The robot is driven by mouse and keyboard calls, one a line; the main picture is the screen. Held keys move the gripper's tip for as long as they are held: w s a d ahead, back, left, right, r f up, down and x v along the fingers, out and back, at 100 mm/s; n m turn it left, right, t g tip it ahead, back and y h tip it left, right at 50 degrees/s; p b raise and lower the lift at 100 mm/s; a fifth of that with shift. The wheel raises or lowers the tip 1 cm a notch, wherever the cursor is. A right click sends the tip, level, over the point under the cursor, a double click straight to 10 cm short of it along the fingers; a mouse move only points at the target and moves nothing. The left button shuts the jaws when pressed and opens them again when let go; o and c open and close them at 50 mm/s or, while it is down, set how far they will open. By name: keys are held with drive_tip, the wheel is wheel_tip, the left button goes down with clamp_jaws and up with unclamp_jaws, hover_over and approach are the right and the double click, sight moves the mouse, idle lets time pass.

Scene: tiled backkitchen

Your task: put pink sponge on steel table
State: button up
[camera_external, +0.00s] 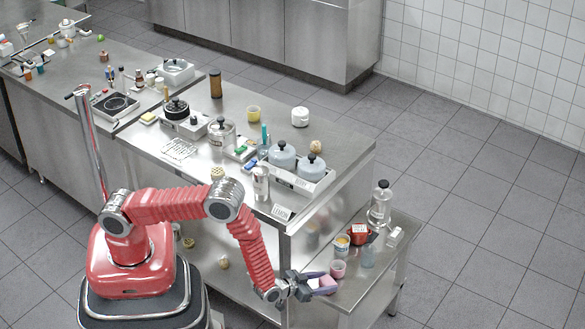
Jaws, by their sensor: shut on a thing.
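My gripper (312,284) is shut on the pink sponge (327,284), a small pale pink block at its fingertips. It is at the left edge of a low steel side table (368,288), close to a pink cup (338,269). I cannot tell whether the sponge touches the low table's surface. A higher steel table (330,120) stands behind it, with pots and kitchen things on top.
The low table also bears a yellow-rimmed cup (342,244), a red container (360,234), a clear bottle (368,255), a glass jar (380,206) and a white block (394,237). Its front part looks clear. The higher table's edge and legs are close to my arm.

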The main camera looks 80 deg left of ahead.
drive_tip(key=shift+f, duration=0.1)
drive_tip(key=o, duration=1)
drive_tip(key=v, duration=1.2)
drive_tip(key=shift+d, duration=0.1)
